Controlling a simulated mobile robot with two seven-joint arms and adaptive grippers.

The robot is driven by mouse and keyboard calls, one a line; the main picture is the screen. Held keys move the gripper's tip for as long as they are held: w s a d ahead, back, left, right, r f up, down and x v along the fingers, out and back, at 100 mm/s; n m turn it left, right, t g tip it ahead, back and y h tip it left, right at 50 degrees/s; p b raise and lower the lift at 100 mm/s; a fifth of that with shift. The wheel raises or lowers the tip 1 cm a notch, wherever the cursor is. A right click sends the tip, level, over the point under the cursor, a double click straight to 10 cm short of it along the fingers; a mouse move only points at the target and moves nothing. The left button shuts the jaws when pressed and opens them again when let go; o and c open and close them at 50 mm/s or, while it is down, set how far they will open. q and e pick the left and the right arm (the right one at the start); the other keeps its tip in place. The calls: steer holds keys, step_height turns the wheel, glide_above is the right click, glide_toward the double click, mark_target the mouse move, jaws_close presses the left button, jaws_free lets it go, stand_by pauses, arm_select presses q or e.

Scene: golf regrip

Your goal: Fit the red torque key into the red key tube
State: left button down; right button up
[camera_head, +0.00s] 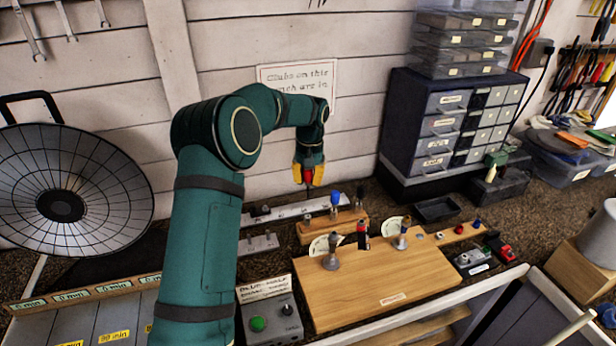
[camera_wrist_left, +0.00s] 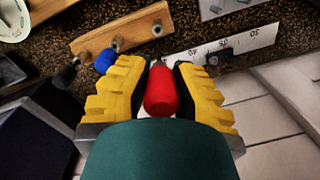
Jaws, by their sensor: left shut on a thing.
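My left gripper (camera_head: 309,176) is shut on the red torque key (camera_wrist_left: 161,92), which sits between its yellow fingers. In the head view the red handle (camera_head: 308,175) shows, with a thin shaft pointing down, in the air near the back wall. It is above and left of the wooden key rack (camera_head: 345,222), apart from it. The rack also shows at the upper left of the wrist view (camera_wrist_left: 130,30). A small strip (camera_head: 460,233) at the right carries a red round piece (camera_head: 477,223) and a blue one; I cannot tell whether the red piece is the red key tube. My right gripper is out of view.
A blue-handled key (camera_head: 335,198) and a dark-handled key (camera_head: 361,190) stand in the rack. In front lies a wooden board (camera_head: 385,285) with several upright posts. A white ruler strip (camera_head: 285,213) lies behind. A drawer cabinet (camera_head: 440,125) stands right; a small black tray (camera_head: 437,209) sits before it.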

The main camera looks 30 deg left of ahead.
arm_select(q)
steer(key=shift+s, duration=0.15)
stand_by(0.3)
steer(key=shift+f+b, duration=1.55)
steer(key=shift+f, duration=1.3)
steer(key=shift+p, duration=0.3)
steer(key=shift+f+b, duration=1.2)
steer(key=shift+f, duration=1)
steer(key=c, duration=0.9)
jaws_free()
steer(key=shift+r, duration=0.1)
